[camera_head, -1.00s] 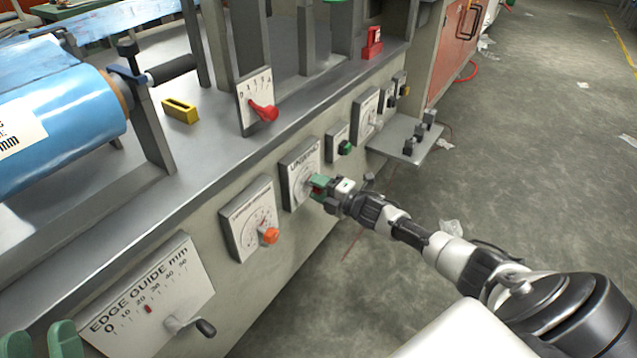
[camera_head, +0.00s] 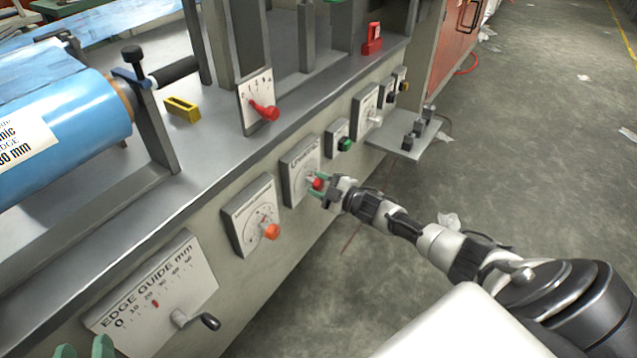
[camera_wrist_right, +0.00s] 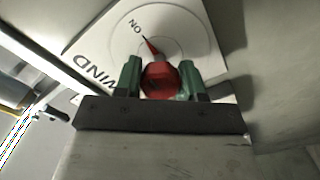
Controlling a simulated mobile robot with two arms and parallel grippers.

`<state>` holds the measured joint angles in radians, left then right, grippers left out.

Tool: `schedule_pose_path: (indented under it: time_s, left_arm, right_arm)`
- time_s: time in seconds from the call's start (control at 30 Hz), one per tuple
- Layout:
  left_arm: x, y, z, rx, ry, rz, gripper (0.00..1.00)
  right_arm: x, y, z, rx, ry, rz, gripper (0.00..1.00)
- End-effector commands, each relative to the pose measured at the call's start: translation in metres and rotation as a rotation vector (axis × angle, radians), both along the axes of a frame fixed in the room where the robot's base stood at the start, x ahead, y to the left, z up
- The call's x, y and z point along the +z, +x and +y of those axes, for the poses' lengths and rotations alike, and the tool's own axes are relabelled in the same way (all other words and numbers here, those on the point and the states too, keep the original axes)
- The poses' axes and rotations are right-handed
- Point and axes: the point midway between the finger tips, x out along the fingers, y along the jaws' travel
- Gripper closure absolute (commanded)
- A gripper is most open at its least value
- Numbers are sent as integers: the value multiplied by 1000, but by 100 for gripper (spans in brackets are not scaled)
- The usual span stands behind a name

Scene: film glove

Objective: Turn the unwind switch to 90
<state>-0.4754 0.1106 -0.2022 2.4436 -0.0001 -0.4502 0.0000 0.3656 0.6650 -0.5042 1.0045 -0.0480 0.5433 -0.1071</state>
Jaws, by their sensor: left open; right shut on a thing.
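The unwind switch is a white plate (camera_head: 292,184) on the machine's front, lettered UNWIND, with a round dial and a red knob (camera_head: 317,183). My right gripper (camera_head: 318,186) has its green fingers on either side of this knob and is shut on it. In the right wrist view the red knob (camera_wrist_right: 160,80) sits between the two fingers, and its red pointer points toward the word ON on the plate (camera_wrist_right: 200,30). Other dial marks are hidden or too small to read. My left gripper (camera_head: 84,351) is open at the bottom left corner, mostly cut off, away from the switch.
An orange-knobbed dial panel (camera_head: 243,215) is left of the switch, and the edge guide panel (camera_head: 150,300) with a crank is further left. A green-button box (camera_head: 338,135) and a small shelf (camera_head: 395,142) lie to the right. The floor (camera_head: 540,200) beside the machine is open.

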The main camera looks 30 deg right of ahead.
Motion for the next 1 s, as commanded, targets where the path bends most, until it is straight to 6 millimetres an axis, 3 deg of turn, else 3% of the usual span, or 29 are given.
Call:
schedule_pose_path:
  time_s: [0.43, 0.47, 0.6, 1.0]
  left_arm:
    - [-1, 0, 0, 1, 2, 8, 57]
    - [-1, 0, 0, 1, 2, 8, 57]
    - [-1, 0, 0, 1, 2, 7, 57]
    - [-2, -1, 1, 1, 6, 27, 57]
  right_arm:
    - [-1, 0, -1, -2, 11, 7, 84]
    - [-1, 0, -1, -2, 11, 7, 59]
    - [-1, 0, -1, -2, 11, 6, 38]
    - [0, -4, -2, -1, 8, 6, 35]
